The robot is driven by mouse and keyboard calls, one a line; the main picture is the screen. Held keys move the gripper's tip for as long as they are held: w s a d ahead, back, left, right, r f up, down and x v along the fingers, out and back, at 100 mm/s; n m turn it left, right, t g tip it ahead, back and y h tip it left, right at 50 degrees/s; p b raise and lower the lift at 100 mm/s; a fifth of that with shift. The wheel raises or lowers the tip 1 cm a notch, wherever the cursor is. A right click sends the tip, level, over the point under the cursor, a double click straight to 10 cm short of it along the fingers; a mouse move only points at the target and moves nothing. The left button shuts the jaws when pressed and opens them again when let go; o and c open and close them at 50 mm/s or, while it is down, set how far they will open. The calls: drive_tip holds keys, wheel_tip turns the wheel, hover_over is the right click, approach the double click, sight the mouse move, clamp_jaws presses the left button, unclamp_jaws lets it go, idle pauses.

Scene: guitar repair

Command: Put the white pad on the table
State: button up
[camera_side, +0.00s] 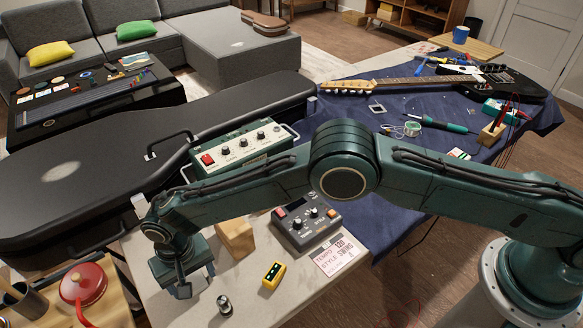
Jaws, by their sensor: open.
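A flat white pad or card (343,254) with printed lettering lies near the right edge of the pale table (240,298), beside a grey control box. A smaller white piece (140,204) shows behind my wrist, against the black case; I cannot tell what it is. My gripper (180,290) points down over the left part of the pale table, left of a wooden block. It is open, with nothing seen between its fingers. It is well apart from the lettered card. The fingers are small and partly hidden by the gripper body.
The grey control box (306,222), wooden block (237,238), yellow device (273,275) and small knob-like piece (224,305) stand on the pale table. A green amplifier-like box (238,147) is behind my arm. A guitar (500,92) and tools lie on blue cloth (350,120).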

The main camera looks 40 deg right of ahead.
sight(193, 281)
drive_tip(key=shift+r, duration=0.1)
wheel_tip(193, 281, up, 12)
idle(0.8)
drive_tip(key=shift+r, duration=0.15)
idle(0.3)
